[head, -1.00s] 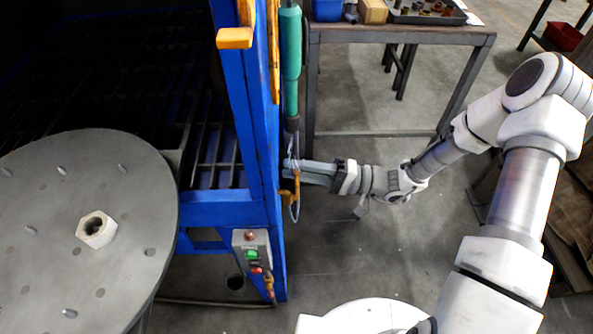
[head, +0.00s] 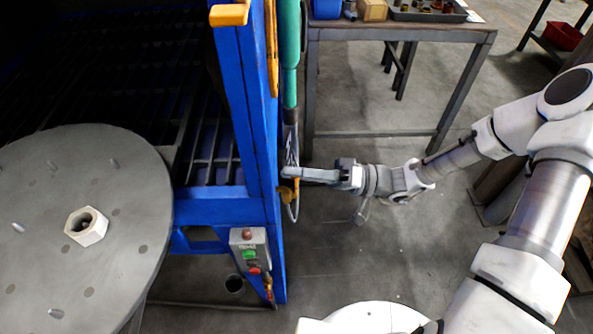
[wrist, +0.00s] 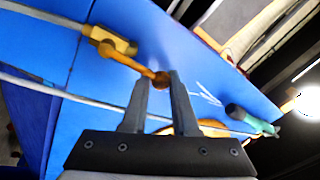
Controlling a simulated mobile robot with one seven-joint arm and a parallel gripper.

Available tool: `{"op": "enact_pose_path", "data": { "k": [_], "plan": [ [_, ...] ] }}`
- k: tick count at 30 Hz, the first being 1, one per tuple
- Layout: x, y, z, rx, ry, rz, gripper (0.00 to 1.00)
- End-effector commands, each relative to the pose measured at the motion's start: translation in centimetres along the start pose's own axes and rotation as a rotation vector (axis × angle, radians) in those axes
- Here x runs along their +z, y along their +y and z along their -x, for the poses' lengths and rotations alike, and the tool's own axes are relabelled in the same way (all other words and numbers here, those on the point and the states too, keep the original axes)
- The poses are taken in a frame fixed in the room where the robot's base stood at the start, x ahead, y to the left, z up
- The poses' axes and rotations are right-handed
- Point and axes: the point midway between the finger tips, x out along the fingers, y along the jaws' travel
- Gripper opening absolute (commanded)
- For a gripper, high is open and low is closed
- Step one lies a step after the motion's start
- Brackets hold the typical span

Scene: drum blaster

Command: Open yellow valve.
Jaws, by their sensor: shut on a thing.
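The yellow valve (wrist: 112,42) is mounted on the blue frame. In the wrist view its thin lever runs down to a round knob (wrist: 161,81) between my two fingertips. My gripper (wrist: 160,75) is shut on this lever end, one finger on each side. In the head view my gripper (head: 284,172) reaches left to the blue post, beside the green tool. A small part of the yellow valve (head: 288,194) shows just below the fingers. The fingers hide the rest of it.
A control box (head: 249,249) with buttons is on the blue frame (head: 240,80) below my gripper. A green cylinder (head: 289,60) hangs above. A large grey disc (head: 80,200) stands at left. A metal table (head: 400,34) is behind. The floor between is clear.

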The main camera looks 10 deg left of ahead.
Motion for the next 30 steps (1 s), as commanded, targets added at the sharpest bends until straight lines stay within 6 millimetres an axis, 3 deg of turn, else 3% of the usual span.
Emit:
{"op": "enact_pose_path", "data": {
  "k": [1,10,11,15,30],
  "plan": [
    [0.77,0.16,0.02,0.003,-0.015,-0.007,0.0],
    [0.85,0.23,0.04,0.004,-0.015,-0.01,0.0],
    [0.86,0.23,0.05,0.004,-0.015,-0.01,0.32],
    [0.83,0.18,0.03,0.002,-0.015,-0.009,0.58],
    [0.38,0.05,0.33,0.001,-0.009,-0.002,0.58]
  ]
}}
